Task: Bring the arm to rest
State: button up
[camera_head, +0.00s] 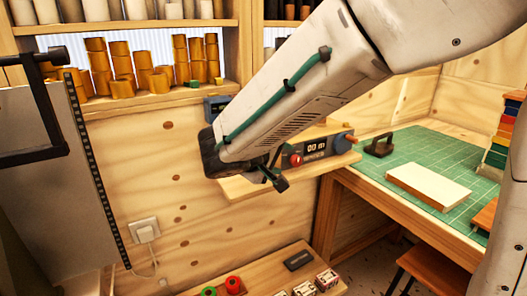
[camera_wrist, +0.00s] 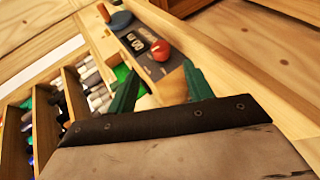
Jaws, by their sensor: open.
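My gripper (camera_head: 268,176) is at the lower end of my white arm, in the middle of the head view, in front of a small wooden shelf. In the wrist view its two green fingers (camera_wrist: 160,86) stand apart, with nothing seen held between them. A grey device with a lit display (camera_head: 315,149) sits on the shelf just right of the gripper. It also shows beyond the fingers in the wrist view (camera_wrist: 137,40), with a red knob (camera_wrist: 161,50). The arm hides part of the shelf and device.
Gold foil rolls (camera_head: 145,80) stand on a rack at the left. A green cutting mat (camera_head: 425,165) on the right bench bears a pale block (camera_head: 428,187) and a dark handled tool (camera_head: 379,146). A low wooden board (camera_head: 262,285) below holds red and green rolls.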

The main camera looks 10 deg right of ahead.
jog(key=s+d+m+g+y, duration=0.2)
jog(key=s+d+y, duration=0.1)
jog(key=s, duration=0.6)
jog(key=s+d+m+g+y, duration=0.2)
jog(key=s+d+y, duration=0.1)
jog(key=s, duration=0.7)
jog(key=s+d+m+g+y, duration=0.2)
jog(key=s+d+y, duration=0.1)
jog(key=s, duration=0.6)
jog(key=shift+s+f+g+y, duration=0.2)
jog(key=shift+s+g+y, duration=0.1)
jog(key=shift+s+g, duration=0.1)
